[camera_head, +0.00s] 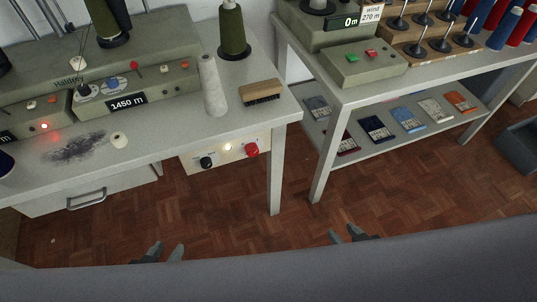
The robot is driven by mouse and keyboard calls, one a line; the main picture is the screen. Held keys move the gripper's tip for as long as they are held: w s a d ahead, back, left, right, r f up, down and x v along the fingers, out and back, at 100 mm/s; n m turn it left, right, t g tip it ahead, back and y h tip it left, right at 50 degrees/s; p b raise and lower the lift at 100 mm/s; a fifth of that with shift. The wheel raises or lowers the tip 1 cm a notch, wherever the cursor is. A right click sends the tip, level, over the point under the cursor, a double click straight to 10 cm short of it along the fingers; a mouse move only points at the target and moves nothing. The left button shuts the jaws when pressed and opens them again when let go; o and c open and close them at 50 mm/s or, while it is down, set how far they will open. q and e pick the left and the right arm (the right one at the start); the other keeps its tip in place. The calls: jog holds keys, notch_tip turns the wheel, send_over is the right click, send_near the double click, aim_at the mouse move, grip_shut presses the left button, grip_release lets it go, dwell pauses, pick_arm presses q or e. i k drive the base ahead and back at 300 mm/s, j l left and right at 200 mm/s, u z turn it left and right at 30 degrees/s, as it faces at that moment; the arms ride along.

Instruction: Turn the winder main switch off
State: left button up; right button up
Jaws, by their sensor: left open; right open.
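A pale switch panel (226,155) hangs under the front edge of the left table. It carries a black knob (207,162), a glowing pale lamp (228,147) and a red knob (252,150). No label on it is readable, so I cannot tell which control is the winder main switch. A grey-green control box (352,68) with a green and a red button stands on the right table, below a "0 m" display and a "wind 270 m" card. My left gripper (166,249) and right gripper (344,234) are open and empty, low in the view, apart from both tables.
The left table (160,140) holds a machine reading 1450 m, a lit red lamp, dark lint, a white roll (212,85) and a brush (261,92). The right table's lower shelf (358,137) holds several packets. Parquet floor between grippers and tables is clear.

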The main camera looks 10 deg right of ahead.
aim_at(252, 149)
jog(key=l, duration=1.85)
